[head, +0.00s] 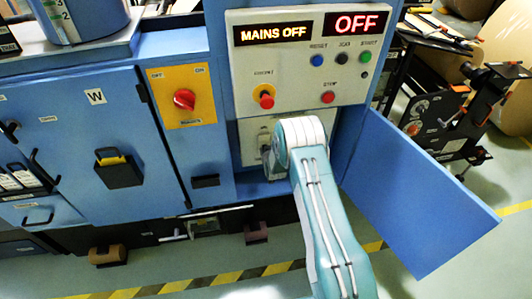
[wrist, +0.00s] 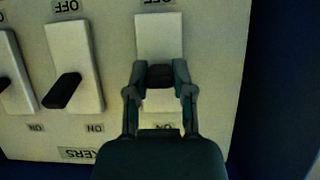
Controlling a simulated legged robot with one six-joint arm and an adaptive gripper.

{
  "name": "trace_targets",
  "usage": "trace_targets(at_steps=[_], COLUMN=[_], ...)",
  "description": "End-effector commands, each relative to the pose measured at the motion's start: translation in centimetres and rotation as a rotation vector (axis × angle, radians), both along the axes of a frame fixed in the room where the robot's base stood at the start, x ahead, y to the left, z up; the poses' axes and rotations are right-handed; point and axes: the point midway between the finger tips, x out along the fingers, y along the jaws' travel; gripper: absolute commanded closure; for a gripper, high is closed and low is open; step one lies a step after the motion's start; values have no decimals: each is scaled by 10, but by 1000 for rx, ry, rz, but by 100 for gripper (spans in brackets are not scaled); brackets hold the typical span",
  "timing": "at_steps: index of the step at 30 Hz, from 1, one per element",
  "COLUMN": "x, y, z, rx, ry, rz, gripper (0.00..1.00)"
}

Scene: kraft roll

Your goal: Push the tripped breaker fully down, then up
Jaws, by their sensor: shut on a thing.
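In the wrist view, a pale breaker panel (wrist: 115,115) holds a row of white breakers with black levers. My gripper (wrist: 161,78) is shut on the black lever of the rightmost breaker (wrist: 158,35). That lever sits near the middle of its plate, between the inverted OFF and ON labels. The neighbouring breaker's lever (wrist: 65,90) leans toward its ON label. Another lever (wrist: 4,84) shows at the left edge. In the head view, the breaker panel (head: 250,130) is mostly hidden behind my arm and wrist, and my gripper's fingertips are hard to make out.
Above the breakers, a control panel (head: 300,75) shows MAINS OFF and OFF, with several buttons. A red rotary switch (head: 184,99) on a yellow plate is to the left. An open blue door (head: 415,190) stands to the right of my arm. Striped floor tape (head: 210,280) runs in front.

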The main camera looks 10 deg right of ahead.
Motion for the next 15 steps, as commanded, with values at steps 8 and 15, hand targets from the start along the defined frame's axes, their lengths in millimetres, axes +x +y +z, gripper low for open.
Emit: trace_targets(at_steps=[8,15], x=[5,8], y=[1,1], z=[12,16], rx=[0,0], ry=[202,322], rz=[1,1], gripper=[100,100])
